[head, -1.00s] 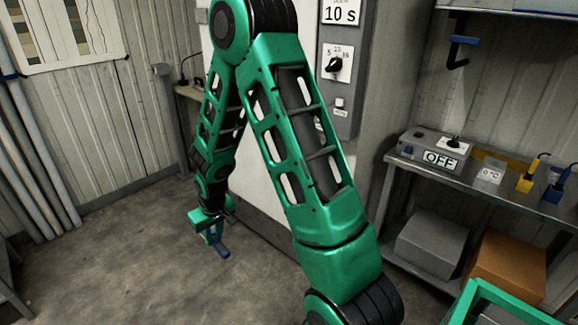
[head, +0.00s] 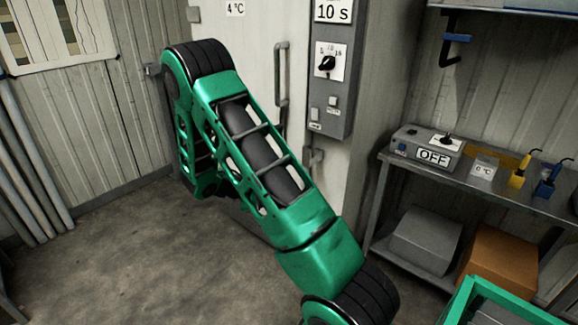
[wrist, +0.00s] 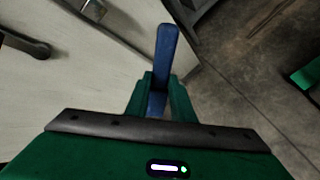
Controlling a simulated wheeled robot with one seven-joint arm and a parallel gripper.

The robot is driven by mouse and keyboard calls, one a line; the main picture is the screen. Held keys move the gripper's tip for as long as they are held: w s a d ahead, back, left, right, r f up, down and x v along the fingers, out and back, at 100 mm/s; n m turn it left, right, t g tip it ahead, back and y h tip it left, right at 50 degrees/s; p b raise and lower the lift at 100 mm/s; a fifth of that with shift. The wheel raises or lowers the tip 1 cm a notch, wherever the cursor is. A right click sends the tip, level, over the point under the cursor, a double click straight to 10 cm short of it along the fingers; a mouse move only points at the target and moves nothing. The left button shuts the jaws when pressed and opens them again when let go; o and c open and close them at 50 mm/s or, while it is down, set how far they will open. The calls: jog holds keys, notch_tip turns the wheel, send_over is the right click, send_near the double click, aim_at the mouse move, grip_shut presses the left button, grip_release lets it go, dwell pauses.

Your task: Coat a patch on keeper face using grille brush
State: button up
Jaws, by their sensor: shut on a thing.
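In the wrist view my gripper (wrist: 160,98) is shut on a blue tool (wrist: 166,48), which I take to be the grille brush. Its long flat blue part sticks out beyond the fingers, in front of a pale panel and its edge. Its bristles cannot be made out. In the head view my gripper and the brush are hidden behind my green arm. A metal fitting on the door edge (head: 313,158), possibly the keeper, shows right of the arm. A metal fitting also shows at the top of the wrist view (wrist: 95,9), apart from the brush.
The pale door (head: 262,50) has a long vertical handle (head: 282,85). A grey control box (head: 335,70) is beside it. A metal shelf (head: 480,190) at right bears an OFF unit (head: 428,150), a yellow tool (head: 517,179) and a blue tool (head: 546,187). Floor at left is clear.

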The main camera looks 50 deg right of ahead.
jog(key=d+r+n+t+h, duration=0.3)
jog(key=d+r, duration=0.7)
jog(key=d, duration=0.4)
jog(key=shift+d+r+n+t+h, duration=0.2)
jog(key=shift+d+n+t+h, duration=0.3)
jog(key=shift+h, duration=0.9)
jog(key=shift+x, duration=0.85)
jog(key=shift+r, duration=0.15)
jog(key=shift+d+r, duration=0.15)
jog(key=shift+r, duration=0.45)
dwell(0.5)
jog(key=shift+r, duration=0.1)
